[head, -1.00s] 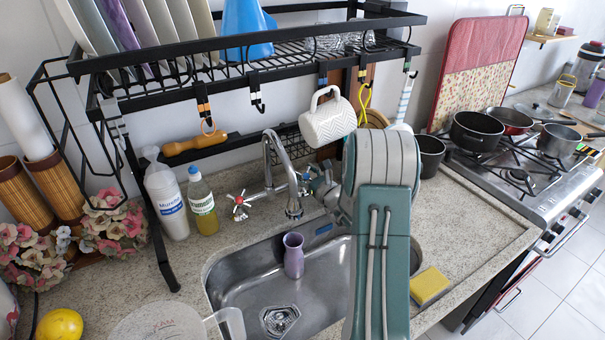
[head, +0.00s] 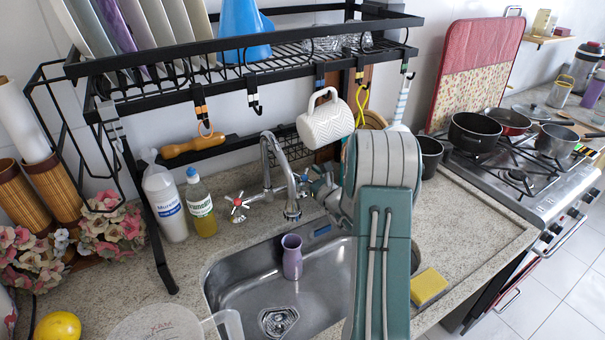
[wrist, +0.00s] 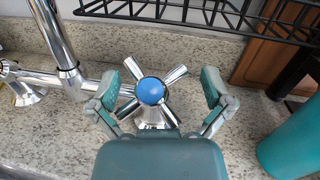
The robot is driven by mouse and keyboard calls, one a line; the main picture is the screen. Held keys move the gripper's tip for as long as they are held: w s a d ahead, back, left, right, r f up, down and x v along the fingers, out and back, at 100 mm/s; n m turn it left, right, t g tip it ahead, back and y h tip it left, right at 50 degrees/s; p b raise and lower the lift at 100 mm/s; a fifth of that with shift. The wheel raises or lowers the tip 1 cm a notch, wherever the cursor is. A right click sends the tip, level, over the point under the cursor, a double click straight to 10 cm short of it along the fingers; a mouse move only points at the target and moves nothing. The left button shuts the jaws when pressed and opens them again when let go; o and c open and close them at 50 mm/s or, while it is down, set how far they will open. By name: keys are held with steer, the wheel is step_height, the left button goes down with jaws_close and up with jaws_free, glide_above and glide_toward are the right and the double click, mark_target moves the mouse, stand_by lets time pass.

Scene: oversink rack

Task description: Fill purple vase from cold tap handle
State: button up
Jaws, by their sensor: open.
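The purple vase (head: 292,257) stands upright in the steel sink, below the chrome faucet spout (head: 291,211). The cold tap handle (wrist: 151,91), a chrome cross with a blue cap, is centred in the wrist view between the fingers of my gripper (wrist: 162,88). The fingers are open, one on each side of the handle; I cannot tell whether the left finger touches a spoke. In the head view, my gripper (head: 322,187) is beside the faucet, and my arm largely hides the handle. The red-capped tap handle (head: 237,202) is left of the spout. No water stream is visible.
A black oversink rack (head: 280,72) with plates hangs above; a white mug (head: 326,121) hangs from it close to my arm. Two bottles, one being the dish soap (head: 201,208), stand left. A yellow sponge (head: 428,286) lies right of the sink.

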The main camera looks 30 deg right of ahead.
steer(key=s+d, duration=0.1)
steer(key=s, duration=1)
steer(key=shift+d+f, duration=0.15)
steer(key=shift+f, duration=0.25)
